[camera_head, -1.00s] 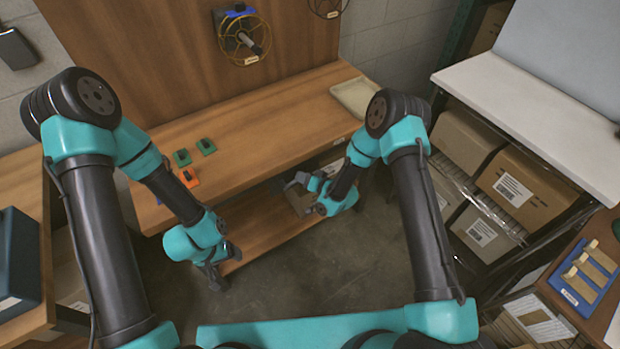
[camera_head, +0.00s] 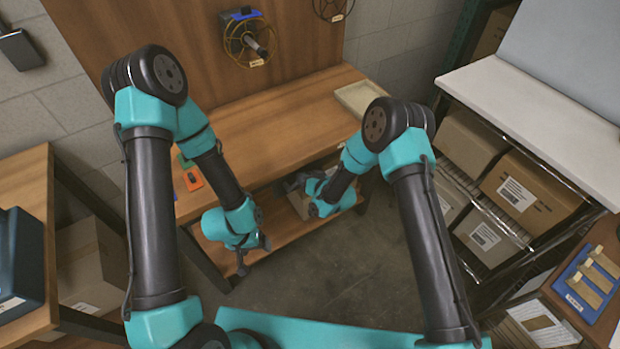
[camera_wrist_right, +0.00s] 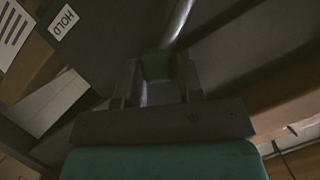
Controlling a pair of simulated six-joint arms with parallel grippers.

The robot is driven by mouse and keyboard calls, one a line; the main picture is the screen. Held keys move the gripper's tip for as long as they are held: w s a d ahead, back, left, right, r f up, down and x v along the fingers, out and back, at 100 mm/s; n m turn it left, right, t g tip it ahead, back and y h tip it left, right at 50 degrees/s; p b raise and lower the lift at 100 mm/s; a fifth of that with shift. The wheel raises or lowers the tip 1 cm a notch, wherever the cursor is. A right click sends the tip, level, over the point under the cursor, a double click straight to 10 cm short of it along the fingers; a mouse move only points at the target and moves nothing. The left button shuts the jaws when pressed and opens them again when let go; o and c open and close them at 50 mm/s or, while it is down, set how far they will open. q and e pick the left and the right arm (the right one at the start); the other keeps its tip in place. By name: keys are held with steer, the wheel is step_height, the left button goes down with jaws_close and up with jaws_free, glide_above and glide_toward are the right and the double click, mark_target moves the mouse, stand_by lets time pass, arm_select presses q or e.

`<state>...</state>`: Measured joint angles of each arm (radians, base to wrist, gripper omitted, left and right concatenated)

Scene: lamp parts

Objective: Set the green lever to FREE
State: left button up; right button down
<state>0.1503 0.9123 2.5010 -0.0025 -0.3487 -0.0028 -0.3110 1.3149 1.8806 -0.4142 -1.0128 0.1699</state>
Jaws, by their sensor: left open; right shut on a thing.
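The green lever (camera_wrist_right: 157,65) shows in the right wrist view as a dark green grip at the end of a grey metal bar (camera_wrist_right: 178,20). My right gripper (camera_wrist_right: 156,88) is shut on the green grip, with one finger on each side. A white label reading HOLD (camera_wrist_right: 63,22) is at the upper left there. No FREE label can be seen. In the head view my right gripper (camera_head: 294,184) is low at the bench's front, and the lever cannot be made out. My left gripper (camera_head: 243,266) is open and empty, hanging low before the bench's lower shelf.
The wooden bench (camera_head: 270,125) holds an orange block (camera_head: 193,179), a green block (camera_head: 185,162) and a shallow beige tray (camera_head: 345,98). A yellow reel (camera_head: 238,52) hangs on the back panel. A rack of cardboard boxes (camera_head: 515,185) stands at right. The floor between is clear.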

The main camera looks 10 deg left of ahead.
steer(key=shift+f, duration=0.1)
steer(key=c, duration=0.8)
jaws_free()
steer(key=shift+o, duration=0.2)
steer(key=shift+s+d, duration=0.1)
steer(key=v, duration=1.7)
steer(key=shift+r, duration=0.25)
steer(key=shift+s, duration=0.1)
steer(key=s+d+f+m+g+h, duration=0.3)
steer(key=s+d+g, duration=0.1)
steer(key=s+d, duration=0.4)
steer(key=s+d+f+m+g+h, duration=0.3)
steer(key=s+d, duration=0.6)
steer(key=d, duration=0.3)
steer(key=shift+s+d+f+g+h, duration=0.25)
steer(key=shift+d+f+g+h, duration=0.15)
steer(key=shift+g, duration=0.2)
